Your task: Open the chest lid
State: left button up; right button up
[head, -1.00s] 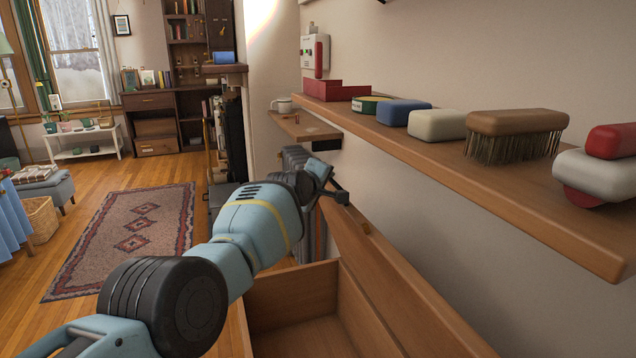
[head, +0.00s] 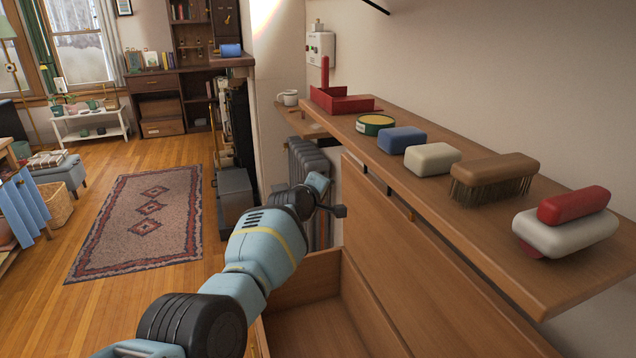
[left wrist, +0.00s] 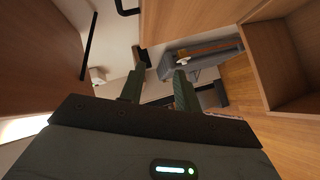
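The wooden chest (head: 298,288) is open below my left arm, and its empty inside shows. Its lid (head: 420,265) stands raised, close to upright, along the wall side under the shelf. My left gripper (head: 335,203) is at the far left end of the lid, beside its edge; I cannot tell whether it touches. In the left wrist view the two dark fingers of my left gripper (left wrist: 158,88) are apart with nothing between them. The chest box (left wrist: 285,60) shows at the right there. My right gripper is in neither view.
A wooden shelf (head: 590,285) overhangs the lid. It holds a red tray (head: 345,101), a round tin (head: 374,124), blue and white blocks, a brush (head: 494,177) and a red-and-white item (head: 565,225). A grey radiator (head: 310,165) stands behind the gripper. Floor and rug (head: 140,220) are open at left.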

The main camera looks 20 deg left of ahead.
pick_arm(q)
jog(key=shift+p+v, duration=1.5)
jog(key=shift+v, duration=0.25)
jog(key=shift+c, duration=0.2)
